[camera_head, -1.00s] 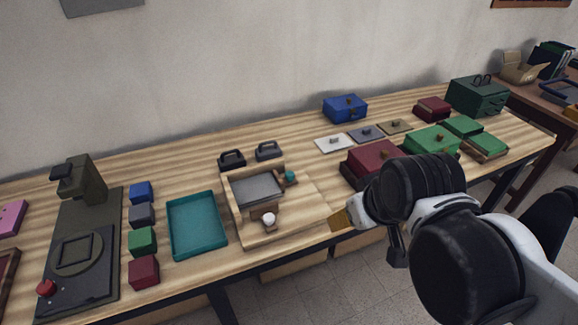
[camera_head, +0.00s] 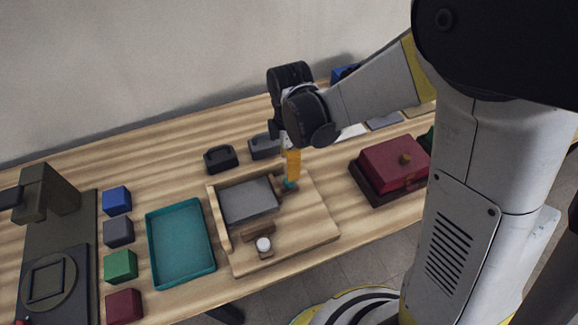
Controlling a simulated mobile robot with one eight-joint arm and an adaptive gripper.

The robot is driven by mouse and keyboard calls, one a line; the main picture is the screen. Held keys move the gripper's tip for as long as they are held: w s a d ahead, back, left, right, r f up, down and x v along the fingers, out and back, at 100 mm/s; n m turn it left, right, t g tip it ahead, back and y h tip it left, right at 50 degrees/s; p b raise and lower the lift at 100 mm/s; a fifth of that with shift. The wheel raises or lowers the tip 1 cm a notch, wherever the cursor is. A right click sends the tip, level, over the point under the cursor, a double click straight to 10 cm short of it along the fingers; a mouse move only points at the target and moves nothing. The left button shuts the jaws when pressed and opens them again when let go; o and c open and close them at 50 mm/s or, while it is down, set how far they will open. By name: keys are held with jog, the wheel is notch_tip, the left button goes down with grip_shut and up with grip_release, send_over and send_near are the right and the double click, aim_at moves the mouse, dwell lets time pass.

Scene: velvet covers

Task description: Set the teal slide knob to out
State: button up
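The teal slide knob (camera_head: 288,184) sits on the right part of a wooden board (camera_head: 308,232), beside a grey panel (camera_head: 249,200). Only a small part of the knob shows below my gripper. My gripper (camera_head: 291,178) points down over the knob, with an orange-yellow finger at or very near it. I cannot tell whether it touches the knob, or whether the fingers are open or shut. A white round knob (camera_head: 264,244) stands at the front of the board.
A teal tray (camera_head: 181,243) lies left of the board, with several coloured cubes (camera_head: 121,265) beyond it. Two dark handled blocks (camera_head: 220,158) stand behind the board. A dark red box (camera_head: 393,163) is to the right. My arm covers much of the right side.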

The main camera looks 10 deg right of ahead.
aim_at(285, 186)
notch_tip(285, 186, down, 8)
jog(key=b, duration=0.2)
jog(key=shift+w+f+b, duration=0.1)
jog(key=shift+f+b, duration=0.05)
jog(key=shift+b, duration=0.15)
